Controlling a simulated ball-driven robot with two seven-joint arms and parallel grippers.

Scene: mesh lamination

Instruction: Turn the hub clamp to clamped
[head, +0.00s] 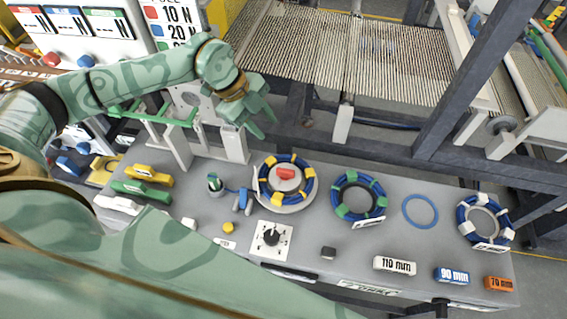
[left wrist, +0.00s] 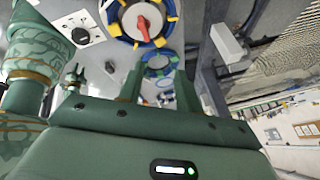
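The hub clamp is a red handle (head: 286,173) on a pale round hub, in the middle of a blue ring with yellow clips (head: 267,193). In the head view the red handle lies roughly crosswise. It also shows at the top of the left wrist view as a red knob (left wrist: 142,27). My left gripper (head: 268,122) is open and empty, above and behind the ring, apart from the handle. Its two fingers stand apart in the left wrist view (left wrist: 158,88). My right gripper (left wrist: 75,77) appears small at the left of the wrist view; its finger state is unclear.
A dial on a white plate (head: 271,238) sits in front of the hub. A blue ring with green clips (head: 345,211) lies to the right. A white frame (head: 235,143) rises behind, near my left gripper.

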